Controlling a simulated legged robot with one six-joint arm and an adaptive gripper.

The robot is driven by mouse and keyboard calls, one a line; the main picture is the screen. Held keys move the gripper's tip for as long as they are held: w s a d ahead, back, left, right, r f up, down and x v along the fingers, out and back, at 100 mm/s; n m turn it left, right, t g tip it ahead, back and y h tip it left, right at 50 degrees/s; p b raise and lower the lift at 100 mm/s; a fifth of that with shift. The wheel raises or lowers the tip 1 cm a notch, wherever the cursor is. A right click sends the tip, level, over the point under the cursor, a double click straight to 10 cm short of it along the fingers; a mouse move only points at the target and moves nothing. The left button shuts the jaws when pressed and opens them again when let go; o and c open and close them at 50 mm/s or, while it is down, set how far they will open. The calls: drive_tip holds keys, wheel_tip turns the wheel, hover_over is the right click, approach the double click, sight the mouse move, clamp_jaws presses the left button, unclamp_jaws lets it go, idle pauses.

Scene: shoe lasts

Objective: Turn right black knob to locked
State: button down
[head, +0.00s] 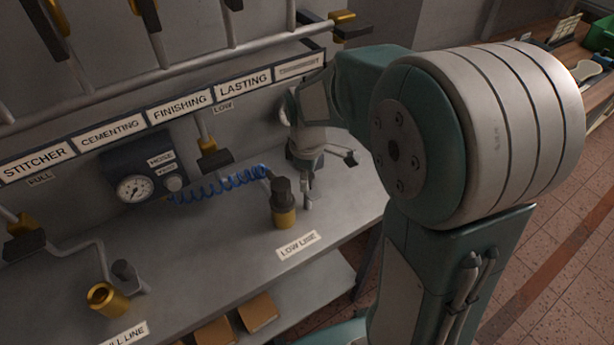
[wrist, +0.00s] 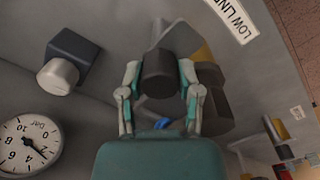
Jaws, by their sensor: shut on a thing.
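The right black knob (wrist: 160,80) is a dark cylinder in the wrist view, with a grey metal piece (wrist: 176,40) beyond it. My gripper (wrist: 160,71) is shut on the knob, one finger on each side. In the head view my gripper (head: 326,176) is over the bench beside the low-line socket. The knob cannot be made out clearly there. A brass socket (head: 284,218) with a black coupler (head: 281,190) stands just left of my gripper. The knob's locked mark is not visible.
The LOW LINE label (head: 298,246) lies in front of the socket. A blue coiled hose (head: 215,187) runs from the coupler to the gauge box (head: 120,165). The left black knob (head: 124,270) stands by another brass socket (head: 106,298). Labelled rail and hanging valves are above.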

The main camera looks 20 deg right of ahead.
drive_tip(key=m, duration=0.8)
drive_tip(key=shift+m, duration=0.4)
drive_tip(key=m, duration=0.4)
drive_tip(key=shift+m, duration=0.3)
drive_tip(key=shift+s+f+m, duration=0.1)
drive_tip(key=shift+m, duration=1.8)
drive_tip(key=shift+c, duration=1.5)
unclamp_jaws()
